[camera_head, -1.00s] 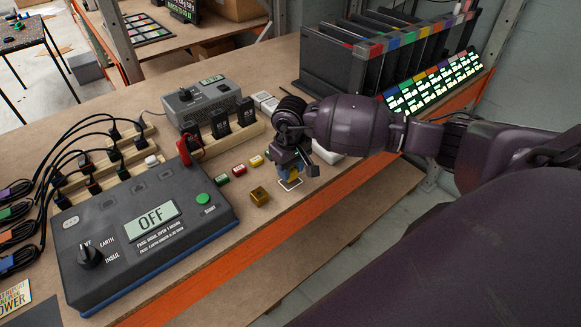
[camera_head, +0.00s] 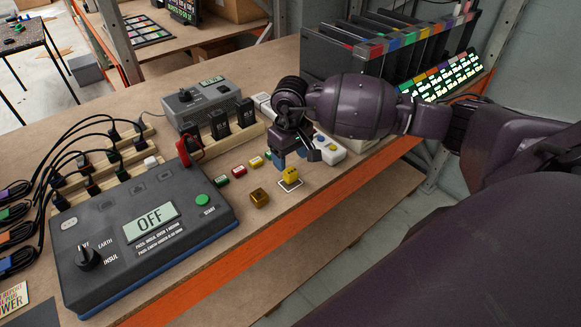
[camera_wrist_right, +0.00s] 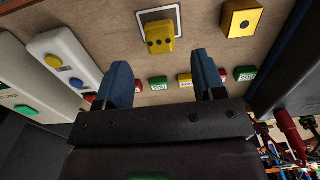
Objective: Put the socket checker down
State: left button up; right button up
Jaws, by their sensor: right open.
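The yellow socket checker (camera_head: 290,177) rests on a white-outlined square (camera_head: 297,186) near the table's front edge. In the right wrist view the socket checker (camera_wrist_right: 160,38) shows dark dots on its face and sits over the lower part of the outlined square (camera_wrist_right: 172,14). My right gripper (camera_head: 291,160) is open and empty, just behind and above the checker. In the wrist view its two blue fingers (camera_wrist_right: 162,75) are apart, with the checker beyond their tips. My left gripper is not in view.
A brass-coloured block (camera_head: 259,198) stands left of the checker. Small red, green and yellow labelled blocks (camera_head: 238,170) lie behind it. The large tester reading OFF (camera_head: 150,225) is at left. A white device with coloured buttons (camera_head: 328,150) lies right of my gripper.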

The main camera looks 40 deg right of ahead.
aim_at(290, 170)
notch_tip(290, 170, up, 7)
jog(key=shift+r+b, duration=0.15)
jog(key=shift+b, duration=0.25)
dwell(0.4)
